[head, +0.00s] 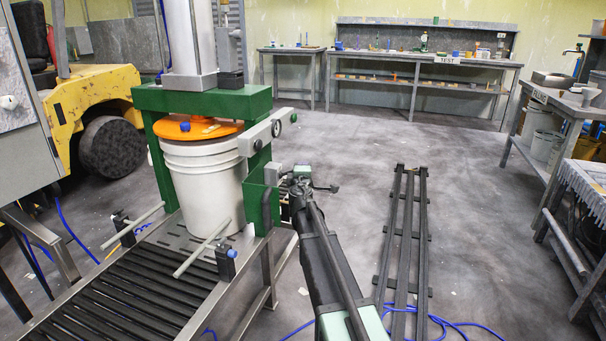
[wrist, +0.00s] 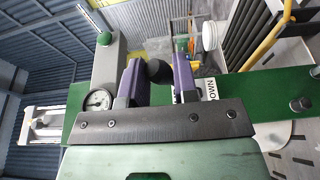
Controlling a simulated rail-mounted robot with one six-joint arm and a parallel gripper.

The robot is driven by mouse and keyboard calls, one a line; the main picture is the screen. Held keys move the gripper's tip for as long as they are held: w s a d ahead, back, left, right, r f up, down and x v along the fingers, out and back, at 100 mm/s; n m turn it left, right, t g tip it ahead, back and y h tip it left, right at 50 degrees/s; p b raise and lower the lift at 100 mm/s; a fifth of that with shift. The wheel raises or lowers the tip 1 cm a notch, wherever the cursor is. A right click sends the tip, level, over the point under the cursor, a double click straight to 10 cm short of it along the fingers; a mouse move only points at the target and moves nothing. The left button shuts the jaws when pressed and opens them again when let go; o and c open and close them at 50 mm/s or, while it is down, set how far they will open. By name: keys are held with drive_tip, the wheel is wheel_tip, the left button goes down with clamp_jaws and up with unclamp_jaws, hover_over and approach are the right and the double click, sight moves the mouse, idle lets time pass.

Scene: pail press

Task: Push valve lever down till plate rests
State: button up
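A white pail (head: 205,185) stands upright in the green press frame (head: 245,103). The round orange plate (head: 175,128) is over the pail's mouth; I cannot tell whether it touches the rim. My gripper (wrist: 158,70) has its two purple fingers on either side of the valve lever's black ball knob (wrist: 159,72). The knob fills the gap, and the fingers appear shut on it. A white label (wrist: 210,89) reading "DOWN" is just right of the fingers, partly covered. In the head view my gripper (head: 300,180) is at the press's right side; the lever is hard to make out there.
A grey bar (head: 266,133) with a gauge juts from the press above my gripper. The roller conveyor (head: 130,290) runs toward the front left. Black floor rails (head: 405,240) lie to the right. Benches stand at the back and right, with open floor between.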

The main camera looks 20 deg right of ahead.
drive_tip(key=shift+s+d+f+b, duration=0.1)
drive_tip(key=shift+s+f+b, duration=0.1)
drive_tip(key=shift+f+b, duration=0.5)
drive_tip(key=shift+s+d+f+b, duration=0.1)
drive_tip(key=shift+s+f+b, duration=0.05)
drive_tip(key=shift+f+b, duration=0.55)
drive_tip(key=shift+c, duration=0.3)
drive_tip(key=shift+r, duration=0.1)
